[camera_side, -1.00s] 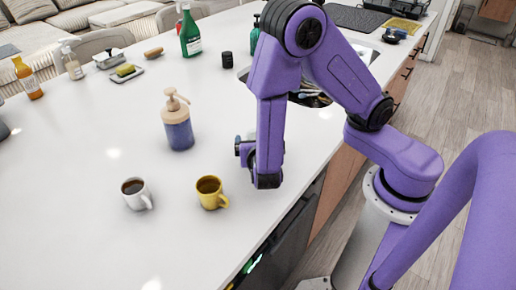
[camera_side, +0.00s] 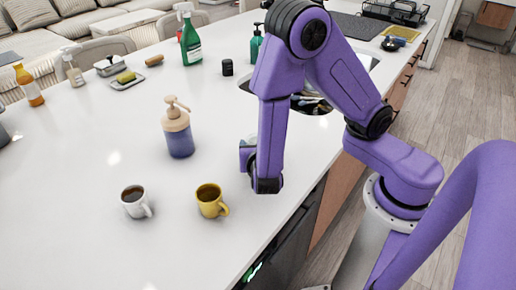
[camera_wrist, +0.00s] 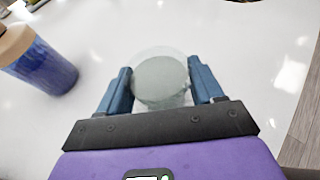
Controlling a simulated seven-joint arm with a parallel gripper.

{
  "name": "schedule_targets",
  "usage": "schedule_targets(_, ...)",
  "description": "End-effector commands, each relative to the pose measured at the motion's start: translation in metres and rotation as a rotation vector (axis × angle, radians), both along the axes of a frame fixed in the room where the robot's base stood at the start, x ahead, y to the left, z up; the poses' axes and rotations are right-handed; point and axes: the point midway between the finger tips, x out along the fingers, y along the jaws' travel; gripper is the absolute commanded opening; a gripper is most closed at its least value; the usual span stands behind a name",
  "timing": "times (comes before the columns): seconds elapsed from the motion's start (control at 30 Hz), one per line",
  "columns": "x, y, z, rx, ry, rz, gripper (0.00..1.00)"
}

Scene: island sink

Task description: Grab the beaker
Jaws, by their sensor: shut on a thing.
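The beaker (camera_wrist: 160,82) is a clear round glass with a pale grey-green look, seen from above in the wrist view. It sits between the two blue fingers of my gripper (camera_wrist: 160,68), one finger on each side. The gripper is shut on it. In the side view my gripper (camera_side: 248,158) is low over the white counter, mostly behind my forearm, and the beaker cannot be made out there. Whether the beaker's base touches the counter is hidden.
A soap dispenser (camera_side: 178,137) with blue contents stands left of my gripper; it also shows in the wrist view (camera_wrist: 42,65). A yellow mug (camera_side: 210,201) and a white mug (camera_side: 134,202) stand nearer the camera. The counter's edge and sink are to the right.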

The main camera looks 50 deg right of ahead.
Motion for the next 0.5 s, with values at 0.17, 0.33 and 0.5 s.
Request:
schedule_targets(0.17, 0.000, 0.000, 0.011, 0.001, -0.001, -0.001, 0.34)
schedule_targets(0.33, 0.000, 0.000, 0.023, 0.003, -0.001, -0.001, 0.34)
schedule_targets(0.5, 0.000, 0.000, 0.036, 0.003, -0.002, -0.002, 0.34)
